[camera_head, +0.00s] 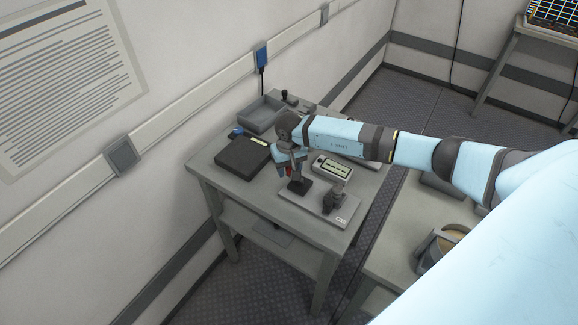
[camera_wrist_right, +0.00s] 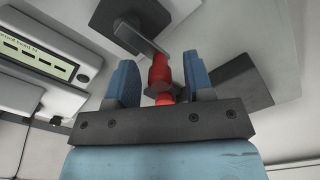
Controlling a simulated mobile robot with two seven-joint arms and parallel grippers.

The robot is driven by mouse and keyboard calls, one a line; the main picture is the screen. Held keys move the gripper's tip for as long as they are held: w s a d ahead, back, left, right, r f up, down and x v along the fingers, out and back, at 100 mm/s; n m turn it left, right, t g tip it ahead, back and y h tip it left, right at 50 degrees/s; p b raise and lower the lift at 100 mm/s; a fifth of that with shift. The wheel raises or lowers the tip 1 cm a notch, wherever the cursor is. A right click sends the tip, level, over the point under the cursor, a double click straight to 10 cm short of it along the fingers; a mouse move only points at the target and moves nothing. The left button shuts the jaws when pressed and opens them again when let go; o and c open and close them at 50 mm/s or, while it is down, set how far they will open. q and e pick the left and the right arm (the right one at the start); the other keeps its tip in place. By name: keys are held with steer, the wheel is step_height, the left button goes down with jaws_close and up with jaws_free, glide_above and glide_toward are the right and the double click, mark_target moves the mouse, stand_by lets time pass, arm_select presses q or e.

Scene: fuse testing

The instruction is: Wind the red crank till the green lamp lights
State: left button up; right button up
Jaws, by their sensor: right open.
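The red crank (camera_wrist_right: 161,73) shows in the right wrist view as a red handle on a grey arm that runs up to a dark block (camera_wrist_right: 130,20). My right gripper (camera_wrist_right: 161,82) is open, with one blue finger on each side of the red handle. A gap shows between the handle and each finger. In the head view my right gripper (camera_head: 287,172) is over the grey table, and a bit of red shows beside it. A grey box with a pale green display (camera_head: 332,168) stands to the right of the gripper. I cannot make out a lit green lamp. My left gripper is not in view.
The table (camera_head: 262,213) also holds a black case (camera_head: 242,156), a grey tray (camera_head: 261,113) and a light base plate with a dark clamp-like part (camera_head: 333,199). A second table with a round container (camera_head: 442,246) stands at the right.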

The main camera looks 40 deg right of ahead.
steer(key=shift+f, duration=0.2)
steer(key=shift+c, duration=0.5)
jaws_close()
steer(key=shift+d, duration=0.1)
